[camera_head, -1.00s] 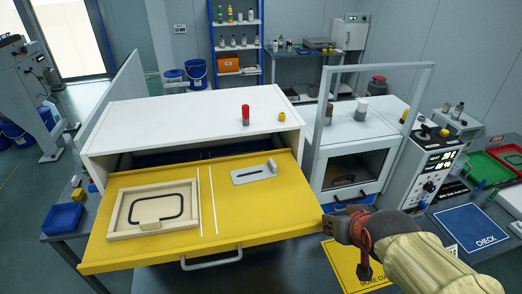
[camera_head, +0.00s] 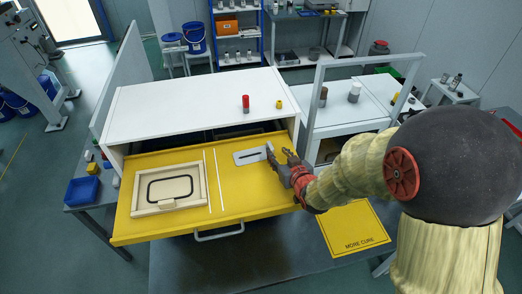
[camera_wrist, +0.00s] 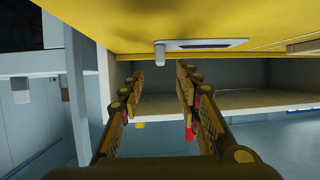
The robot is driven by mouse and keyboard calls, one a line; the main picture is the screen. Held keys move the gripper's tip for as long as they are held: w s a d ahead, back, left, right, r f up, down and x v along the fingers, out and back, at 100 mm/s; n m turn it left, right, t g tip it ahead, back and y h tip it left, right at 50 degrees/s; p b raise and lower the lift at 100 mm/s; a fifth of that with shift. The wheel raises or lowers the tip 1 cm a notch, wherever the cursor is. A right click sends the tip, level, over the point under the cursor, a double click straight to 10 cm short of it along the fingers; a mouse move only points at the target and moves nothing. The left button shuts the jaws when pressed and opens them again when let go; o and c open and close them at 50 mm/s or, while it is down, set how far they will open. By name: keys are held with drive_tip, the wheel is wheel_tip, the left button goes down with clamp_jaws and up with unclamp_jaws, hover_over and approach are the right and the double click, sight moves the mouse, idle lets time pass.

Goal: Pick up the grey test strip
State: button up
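A flat light-grey piece (camera_head: 241,159) with a dark slot lies on the yellow drawer panel (camera_head: 240,198), right of the white lines. It is the only grey strip-like thing I see there. A small upright grey block stands at its right end; in the wrist view the block (camera_wrist: 159,53) sticks out beside the grey piece (camera_wrist: 228,43). My gripper (camera_head: 279,153) is just right of that block, close to the panel. In the wrist view my gripper (camera_wrist: 160,78) has its two fingers apart with nothing held between them. Contact with the block cannot be told.
A wooden frame (camera_head: 140,209) with a black loop lies on the panel's left. The white cabinet top (camera_head: 190,108) above carries a red-capped bottle (camera_head: 245,104) and a yellow piece (camera_head: 279,104). A grey upright frame (camera_head: 316,100) stands right. A blue bin (camera_head: 82,192) sits left.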

sight(271, 146)
drive_tip(key=shift+p+x, duration=0.85)
drive_tip(key=shift+x, duration=2.65)
drive_tip(key=shift+c, duration=0.8)
clamp_jaws()
